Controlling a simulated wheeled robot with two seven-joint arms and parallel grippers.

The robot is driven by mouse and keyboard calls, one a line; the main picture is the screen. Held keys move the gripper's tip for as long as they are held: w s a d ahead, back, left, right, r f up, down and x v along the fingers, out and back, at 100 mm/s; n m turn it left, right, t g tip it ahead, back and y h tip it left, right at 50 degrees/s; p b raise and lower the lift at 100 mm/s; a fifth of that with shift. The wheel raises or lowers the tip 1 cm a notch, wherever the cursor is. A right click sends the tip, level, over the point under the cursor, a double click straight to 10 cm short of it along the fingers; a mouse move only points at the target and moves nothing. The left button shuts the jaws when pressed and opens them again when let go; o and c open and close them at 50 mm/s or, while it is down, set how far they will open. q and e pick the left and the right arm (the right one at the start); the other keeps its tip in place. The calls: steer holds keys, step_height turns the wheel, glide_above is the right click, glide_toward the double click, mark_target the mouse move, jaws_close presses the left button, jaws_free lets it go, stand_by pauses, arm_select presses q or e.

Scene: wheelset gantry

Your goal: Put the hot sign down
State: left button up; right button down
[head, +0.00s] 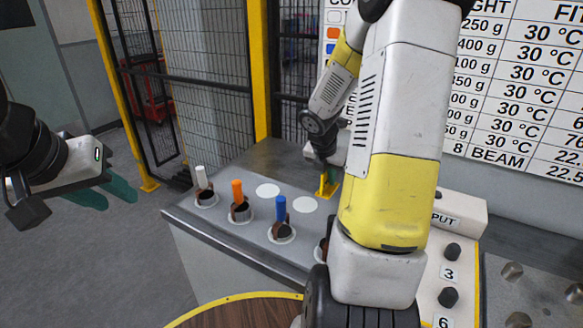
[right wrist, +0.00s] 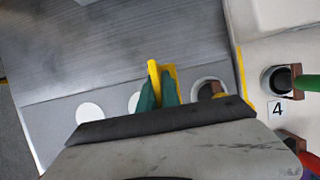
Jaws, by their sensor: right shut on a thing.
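The hot sign, a small yellow piece (head: 327,187), is at the bench top behind the white circles, left of my right arm's yellow link. My right gripper (head: 331,172) is shut on it. In the right wrist view the yellow sign (right wrist: 155,76) stands up between the teal fingertips of my right gripper (right wrist: 159,92). Its lower end is at or just above the bench; I cannot tell whether it touches. Its face cannot be read. My left gripper (head: 106,193) is off to the left over the floor, its teal fingers apart and empty.
The bench (head: 215,226) holds sockets with a white (head: 201,178), an orange (head: 237,190) and a blue handle (head: 281,208). Two white circles are bare. A numbered panel (head: 450,262) is at right. A round wooden top (head: 240,314) is in front. Bare metal lies behind the sign.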

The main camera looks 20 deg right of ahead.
steer(key=shift+w+f, duration=0.2)
steer(key=shift+f, duration=0.75)
steer(key=shift+w+f, duration=0.15)
steer(key=shift+w, duration=0.2)
steer(key=w, duration=0.5)
steer(key=w+f, duration=0.1)
steer(key=w, duration=0.9)
steer(key=shift+w+a+f, duration=0.2)
steer(key=shift+a+f, duration=0.05)
steer(key=shift+f, duration=1.75)
steer(key=c, duration=1.6)
jaws_free()
steer(key=shift+f, duration=0.1)
steer(key=shift+o, duration=0.2)
